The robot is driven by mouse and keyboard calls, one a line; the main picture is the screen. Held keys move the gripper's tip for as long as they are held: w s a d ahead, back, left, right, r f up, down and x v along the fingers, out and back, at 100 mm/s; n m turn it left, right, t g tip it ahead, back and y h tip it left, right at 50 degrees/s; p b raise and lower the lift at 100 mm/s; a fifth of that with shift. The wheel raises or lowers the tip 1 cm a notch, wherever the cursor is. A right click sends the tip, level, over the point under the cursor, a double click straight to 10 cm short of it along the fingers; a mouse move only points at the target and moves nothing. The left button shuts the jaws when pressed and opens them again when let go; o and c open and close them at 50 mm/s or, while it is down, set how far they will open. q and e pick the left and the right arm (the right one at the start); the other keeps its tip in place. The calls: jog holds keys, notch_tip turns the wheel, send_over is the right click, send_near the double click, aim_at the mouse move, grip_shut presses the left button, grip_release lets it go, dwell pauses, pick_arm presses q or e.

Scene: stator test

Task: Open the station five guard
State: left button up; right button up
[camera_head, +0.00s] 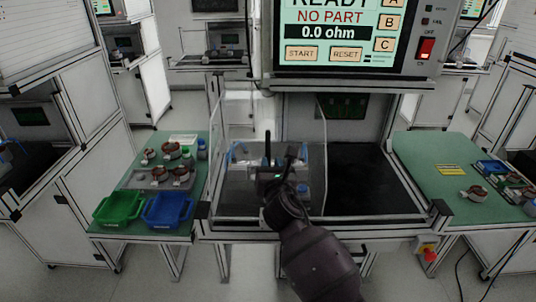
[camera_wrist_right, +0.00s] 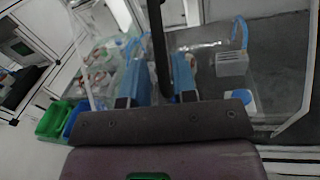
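The guard (camera_head: 245,190) is a clear panel across the left part of the station's front opening, below the large screen. It appears closed; its edges are hard to make out. My right arm reaches up from the bottom, and my right gripper (camera_head: 278,162) is at the guard's right side. In the right wrist view, a dark upright bar (camera_wrist_right: 158,35), seemingly the guard's handle, stands between the two blue fingers of my right gripper (camera_wrist_right: 160,75). The fingers look apart, with narrow gaps beside the bar. My left gripper is not in view.
The screen (camera_head: 335,30) reads NO PART. A green side table (camera_head: 140,150) at left holds green (camera_head: 118,207) and blue (camera_head: 167,210) bins and several parts. A green table (camera_head: 430,160) at right holds more parts. The dark station floor (camera_head: 365,185) right of my gripper is clear.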

aim_at(269, 155)
jog(key=shift+w+a+b, duration=0.2)
jog(key=shift+w, duration=1.2)
jog(key=shift+w+a+b, duration=0.15)
jog(key=shift+w+a, duration=0.05)
jog(key=shift+w, duration=1.15)
grip_shut()
